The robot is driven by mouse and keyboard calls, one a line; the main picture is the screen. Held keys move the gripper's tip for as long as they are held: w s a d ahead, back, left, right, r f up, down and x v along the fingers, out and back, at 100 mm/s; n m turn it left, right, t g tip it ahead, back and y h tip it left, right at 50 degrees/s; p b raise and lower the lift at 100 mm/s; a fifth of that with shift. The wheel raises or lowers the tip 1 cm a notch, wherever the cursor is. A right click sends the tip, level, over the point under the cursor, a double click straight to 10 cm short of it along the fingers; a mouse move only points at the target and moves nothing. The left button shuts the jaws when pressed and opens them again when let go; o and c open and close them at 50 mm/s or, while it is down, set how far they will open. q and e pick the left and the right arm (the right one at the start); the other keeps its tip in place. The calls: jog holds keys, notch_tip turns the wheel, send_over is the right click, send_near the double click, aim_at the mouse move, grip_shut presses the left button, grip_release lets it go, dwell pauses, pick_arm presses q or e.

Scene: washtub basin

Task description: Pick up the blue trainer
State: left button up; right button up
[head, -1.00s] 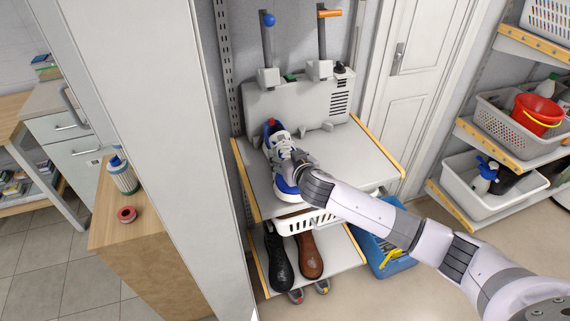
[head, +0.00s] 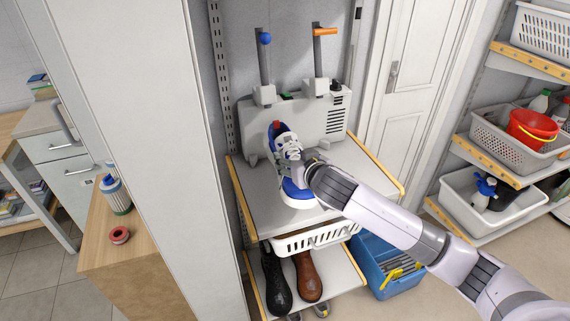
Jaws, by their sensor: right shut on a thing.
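The blue trainer (head: 295,190), blue and white with a red patch at the heel, is over the grey upper shelf (head: 256,206). Its toe points toward me. My right gripper (head: 297,165) reaches in from the right and is shut on the trainer's upper near the laces. My gripper hides part of the trainer's right side. I cannot tell whether the sole is clear of the shelf. My left gripper is not in view.
A grey machine (head: 300,125) with two upright levers stands behind the trainer. A white basket (head: 316,238) hangs below the shelf, above a black boot (head: 277,282) and a brown boot (head: 308,278). A tall white panel (head: 200,180) stands close on the left.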

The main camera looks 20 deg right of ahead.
jog(key=s+d+b, duration=0.3)
jog(key=s+d, duration=0.8)
jog(key=s, duration=0.1)
jog(key=shift+s+r+b, duration=0.25)
jog(key=shift+s+b, duration=0.05)
jog(key=shift+b, duration=0.05)
